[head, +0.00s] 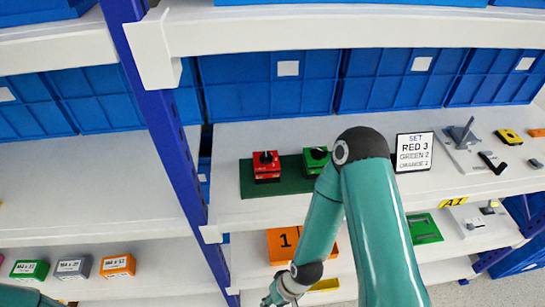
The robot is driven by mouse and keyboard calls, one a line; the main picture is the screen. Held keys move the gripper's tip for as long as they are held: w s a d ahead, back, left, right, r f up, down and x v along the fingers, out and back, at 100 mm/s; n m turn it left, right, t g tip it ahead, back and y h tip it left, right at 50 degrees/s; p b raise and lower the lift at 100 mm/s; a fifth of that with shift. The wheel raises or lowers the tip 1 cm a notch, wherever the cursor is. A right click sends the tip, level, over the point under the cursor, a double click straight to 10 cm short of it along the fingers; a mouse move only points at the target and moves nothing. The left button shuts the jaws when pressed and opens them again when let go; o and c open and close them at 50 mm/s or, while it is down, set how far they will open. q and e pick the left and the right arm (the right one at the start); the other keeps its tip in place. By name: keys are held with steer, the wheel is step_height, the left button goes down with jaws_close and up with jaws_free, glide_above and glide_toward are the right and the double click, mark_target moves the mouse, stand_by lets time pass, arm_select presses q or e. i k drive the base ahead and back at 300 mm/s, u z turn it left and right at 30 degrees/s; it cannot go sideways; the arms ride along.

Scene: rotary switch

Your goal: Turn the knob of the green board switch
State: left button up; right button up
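A dark green board (246,187) lies on the middle shelf. A red switch (267,176) with a dark knob on top stands on its left part. A green switch (314,168) with a black knob (319,153) stands on its right part, its right side close behind my arm. The knob's setting is too small to read. A sign (414,152) reads SET, RED 3, GREEN 2, ORANGE 2. My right gripper (272,299) is low at the bottom edge, well below the board, and its fingertips are cut off. My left gripper is out of view.
A blue upright post (160,115) stands left of the board. The upper shelf edge (350,30) overhangs. Blue bins (265,85) line the back. A grey lever device (465,140) stands right of the sign.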

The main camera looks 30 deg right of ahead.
mark_target(318, 153)
steer(key=u, duration=0.25)
steer(key=k, duration=1.2)
steer(key=z, duration=1)
steer(key=i, duration=0.95)
steer(key=u, duration=0.65)
